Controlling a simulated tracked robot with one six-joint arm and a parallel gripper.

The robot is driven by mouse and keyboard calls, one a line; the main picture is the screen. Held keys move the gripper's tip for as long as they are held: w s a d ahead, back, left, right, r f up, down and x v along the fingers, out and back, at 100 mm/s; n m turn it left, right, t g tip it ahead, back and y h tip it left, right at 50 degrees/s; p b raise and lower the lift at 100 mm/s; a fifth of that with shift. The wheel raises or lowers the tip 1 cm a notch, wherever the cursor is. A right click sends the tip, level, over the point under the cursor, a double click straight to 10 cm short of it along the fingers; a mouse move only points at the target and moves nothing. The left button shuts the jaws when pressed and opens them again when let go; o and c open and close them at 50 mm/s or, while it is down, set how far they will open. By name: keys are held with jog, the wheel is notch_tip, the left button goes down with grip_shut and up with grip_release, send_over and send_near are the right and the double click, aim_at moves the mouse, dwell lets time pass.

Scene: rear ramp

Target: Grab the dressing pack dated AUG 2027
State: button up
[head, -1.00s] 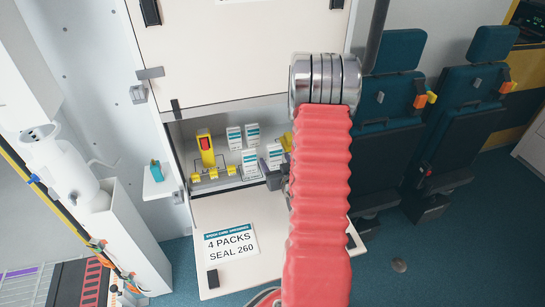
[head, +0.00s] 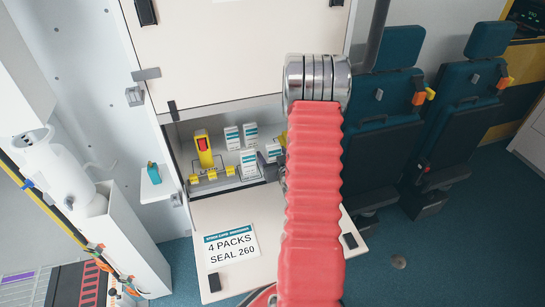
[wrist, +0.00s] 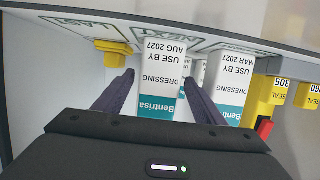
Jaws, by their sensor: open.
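The dressing pack dated AUG 2027 (wrist: 163,72) is a white box with a teal Bentrisa band, upside down in the wrist view. My gripper (wrist: 161,66) is open, with one dark finger on each side of this pack. The pack dated MAR 2027 (wrist: 234,72) stands just right of my right finger. In the head view, several white and teal packs (head: 248,157) stand in the cabinet; their dates are too small to read there. My red-sleeved arm hides most of my gripper.
Yellow seal tags reading 305 (wrist: 279,92) and 360 (wrist: 312,95) are at the right in the wrist view. A yellow holder with a red part (head: 203,149) stands left in the cabinet. The lowered flap (head: 285,245) bears a sign reading 4 PACKS SEAL 260.

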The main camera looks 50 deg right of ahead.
jog(key=c, duration=1.2)
jog(key=shift+o, duration=0.2)
jog(key=shift+r, duration=0.15)
jog(key=shift+r, duration=4.85)
